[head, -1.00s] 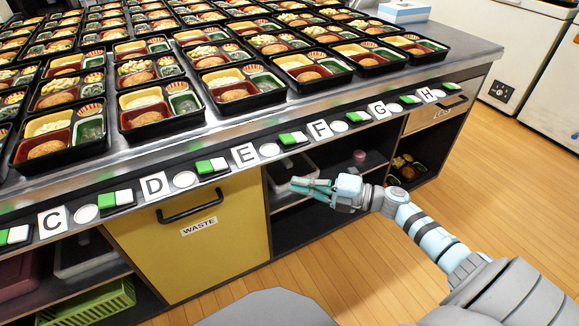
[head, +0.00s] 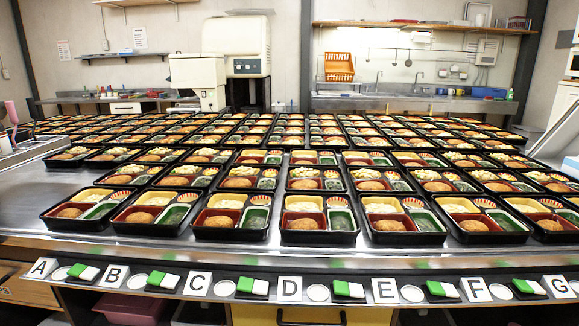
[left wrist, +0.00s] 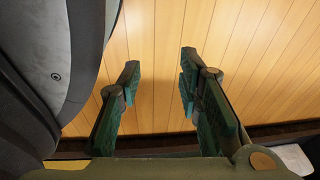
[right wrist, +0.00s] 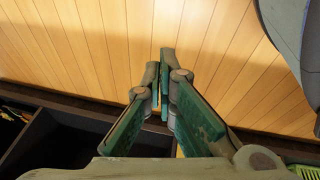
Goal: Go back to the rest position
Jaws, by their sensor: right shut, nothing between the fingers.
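My left gripper (left wrist: 158,85) shows in the left wrist view with its green-padded fingers spread apart. Nothing is between them, and wooden floor lies beyond. My right gripper (right wrist: 165,75) shows in the right wrist view with its fingertips together. It holds nothing, and it hangs over the wooden floor beside a dark open shelf. Neither gripper shows in the head view now.
Many bento trays (head: 231,233) stand in rows on the steel counter (head: 30,185). Lettered cards such as D (head: 289,289), green-and-white blocks (head: 252,287) and white discs line the front edge. The wooden floor (right wrist: 100,40) below the grippers looks clear.

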